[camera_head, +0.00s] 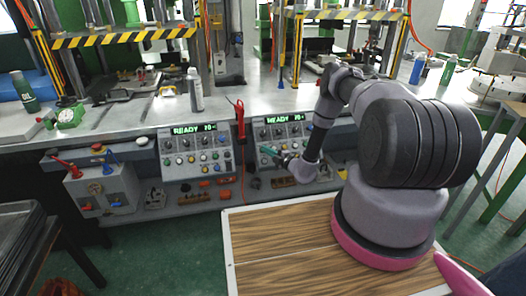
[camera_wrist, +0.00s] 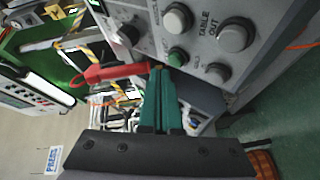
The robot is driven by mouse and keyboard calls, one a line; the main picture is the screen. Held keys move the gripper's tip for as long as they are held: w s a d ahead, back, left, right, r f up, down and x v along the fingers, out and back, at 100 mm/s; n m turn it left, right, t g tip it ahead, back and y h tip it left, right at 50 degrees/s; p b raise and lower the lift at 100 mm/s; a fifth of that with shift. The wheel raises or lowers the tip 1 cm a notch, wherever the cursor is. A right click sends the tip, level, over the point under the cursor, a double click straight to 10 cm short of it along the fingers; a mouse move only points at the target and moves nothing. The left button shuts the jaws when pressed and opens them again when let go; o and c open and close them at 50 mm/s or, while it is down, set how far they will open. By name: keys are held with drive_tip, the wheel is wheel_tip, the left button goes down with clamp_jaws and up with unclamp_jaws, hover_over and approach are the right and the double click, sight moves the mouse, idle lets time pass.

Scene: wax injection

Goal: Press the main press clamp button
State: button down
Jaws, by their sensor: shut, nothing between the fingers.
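Two grey control panels stand on the bench front, a left panel (camera_head: 197,152) and a right panel (camera_head: 290,130), each with a lit green "READY" display and rows of small buttons. My gripper (camera_head: 268,151) has teal fingers and is at the lower left of the right panel. In the wrist view my gripper (camera_wrist: 160,72) is shut and empty, its tips close to a green button (camera_wrist: 178,57). I cannot tell if they touch it. A large grey button (camera_wrist: 235,36) is labelled "TABLE OUT". I cannot read which button is the main press clamp.
A red-handled tool (camera_head: 240,120) hangs between the panels and shows beside my fingers in the wrist view (camera_wrist: 112,72). A grey switch box (camera_head: 104,188) is at left. A spray can (camera_head: 195,90) stands on the metal bench (camera_head: 150,108). A wooden-topped table (camera_head: 290,240) is below my arm.

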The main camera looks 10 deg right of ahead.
drive_tip(key=shift+w+f, duration=0.25)
drive_tip(key=shift+w, duration=0.05)
